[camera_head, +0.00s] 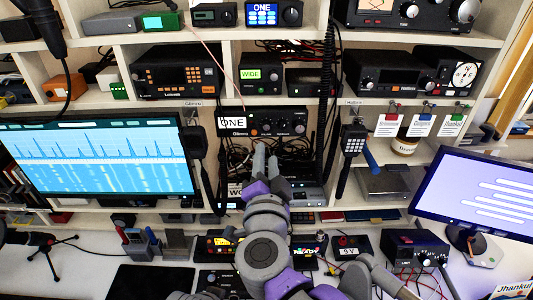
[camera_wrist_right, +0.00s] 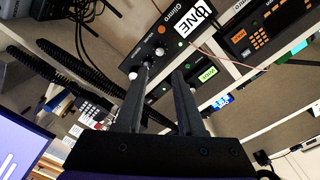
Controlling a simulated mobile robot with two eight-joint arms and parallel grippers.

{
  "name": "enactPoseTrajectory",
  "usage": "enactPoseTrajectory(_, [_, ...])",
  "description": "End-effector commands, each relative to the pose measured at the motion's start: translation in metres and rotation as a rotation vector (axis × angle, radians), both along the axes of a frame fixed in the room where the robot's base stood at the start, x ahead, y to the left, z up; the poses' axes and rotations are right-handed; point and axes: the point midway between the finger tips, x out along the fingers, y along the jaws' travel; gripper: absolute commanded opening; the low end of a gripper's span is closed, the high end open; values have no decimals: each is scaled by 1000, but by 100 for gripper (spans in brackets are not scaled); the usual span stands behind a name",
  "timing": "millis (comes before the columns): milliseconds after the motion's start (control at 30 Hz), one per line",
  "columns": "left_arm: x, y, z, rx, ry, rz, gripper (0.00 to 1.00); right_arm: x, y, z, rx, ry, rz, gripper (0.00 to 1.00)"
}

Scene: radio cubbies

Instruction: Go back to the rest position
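My right gripper (camera_head: 266,150) reaches up in the middle of the head view, in front of the central cubby, just below the black radio labelled ONE (camera_head: 232,124). In the right wrist view its two dark fingers (camera_wrist_right: 163,70) stand apart with nothing visible between them. The same radio (camera_wrist_right: 172,32) lies beyond the fingertips, and one fingertip overlaps its knob area. I cannot tell whether the finger touches the radio. My left gripper does not show in either view.
Cubby shelves with several radios surround the right arm. A monitor with a blue trace (camera_head: 95,160) stands at left, and another monitor (camera_head: 480,195) at right. A handheld microphone (camera_head: 352,142) and coiled cord hang right of the gripper. Small devices crowd the desk below.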

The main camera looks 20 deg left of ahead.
Motion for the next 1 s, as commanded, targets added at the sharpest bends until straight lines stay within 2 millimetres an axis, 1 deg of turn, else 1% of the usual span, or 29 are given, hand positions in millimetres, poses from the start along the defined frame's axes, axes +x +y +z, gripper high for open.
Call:
enactPoseTrajectory(367, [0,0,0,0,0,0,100,1,-1,0,-4,-5,5,38])
enactPoseTrajectory(467, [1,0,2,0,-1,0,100,3,-10,0,-35,-32,41,38])
enactPoseTrajectory(567, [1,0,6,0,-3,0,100,2,-27,-9,-121,-66,124,38])
enactPoseTrajectory(667, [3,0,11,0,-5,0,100,-7,-53,-40,-272,-49,234,38])
enactPoseTrajectory(767, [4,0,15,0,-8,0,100,-26,-89,-94,-451,59,326,38])
enactPoseTrajectory(800, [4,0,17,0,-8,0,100,-35,-107,-118,-519,122,349,38])
enactPoseTrajectory(867, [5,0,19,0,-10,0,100,-51,-134,-152,-608,224,371,38])
enactPoseTrajectory(900, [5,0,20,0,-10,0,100,-61,-153,-173,-660,298,377,38])
enactPoseTrajectory(967, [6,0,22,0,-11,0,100,-79,-182,-202,-729,408,376,38])
enactPoseTrajectory(1000, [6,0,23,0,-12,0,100,-91,-201,-219,-766,483,370,38])
